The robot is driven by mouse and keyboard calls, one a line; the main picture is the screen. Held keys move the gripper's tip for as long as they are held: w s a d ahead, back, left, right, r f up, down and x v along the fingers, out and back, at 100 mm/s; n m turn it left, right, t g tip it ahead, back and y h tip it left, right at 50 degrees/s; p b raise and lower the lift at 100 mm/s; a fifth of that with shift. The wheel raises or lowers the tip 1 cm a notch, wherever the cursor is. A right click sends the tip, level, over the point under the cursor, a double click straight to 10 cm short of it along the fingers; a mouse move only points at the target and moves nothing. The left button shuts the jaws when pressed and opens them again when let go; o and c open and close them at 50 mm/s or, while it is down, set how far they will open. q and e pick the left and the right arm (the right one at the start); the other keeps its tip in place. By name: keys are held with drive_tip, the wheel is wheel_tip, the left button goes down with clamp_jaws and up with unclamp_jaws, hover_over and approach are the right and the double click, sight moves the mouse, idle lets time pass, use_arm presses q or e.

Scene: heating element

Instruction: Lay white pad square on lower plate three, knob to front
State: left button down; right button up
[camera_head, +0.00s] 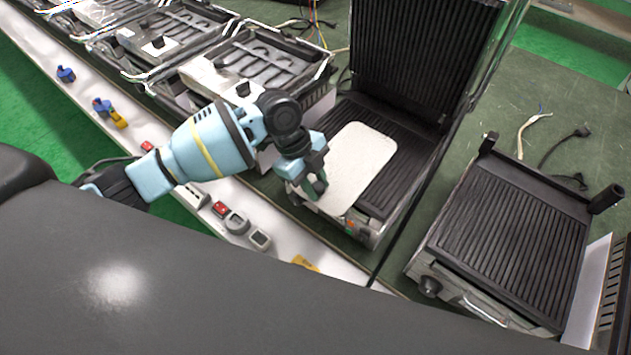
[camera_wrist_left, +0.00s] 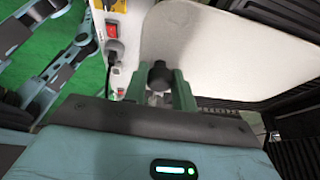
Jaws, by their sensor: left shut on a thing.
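The white pad (camera_head: 358,158) is a flat sheet with rounded corners, lying over the lower plate (camera_head: 404,166) of the open ribbed grill in the middle of the head view. Its long side runs at an angle to the ribs, and its near end reaches the plate's front left. I cannot tell whether it rests fully on the plate. My left gripper (camera_head: 318,190) is shut at the pad's near end. In the left wrist view the fingers (camera_wrist_left: 160,88) close on the dark knob (camera_wrist_left: 159,74), with the pad (camera_wrist_left: 225,55) beyond. My right gripper is not in view.
The raised ribbed upper plate (camera_head: 410,50) stands behind the pad. Another ribbed grill (camera_head: 513,225) sits to the right. Open units with heating elements (camera_head: 262,62) line the left. A white ledge (camera_head: 272,235) with switches and sockets runs along the front.

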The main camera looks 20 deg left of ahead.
use_arm(q)
drive_tip(key=c, duration=1.1)
unclamp_jaws()
drive_tip(key=shift+f, duration=0.1)
drive_tip(key=shift+c, duration=0.2)
drive_tip(key=v, duration=1.2)
drive_tip(key=shift+d, duration=0.1)
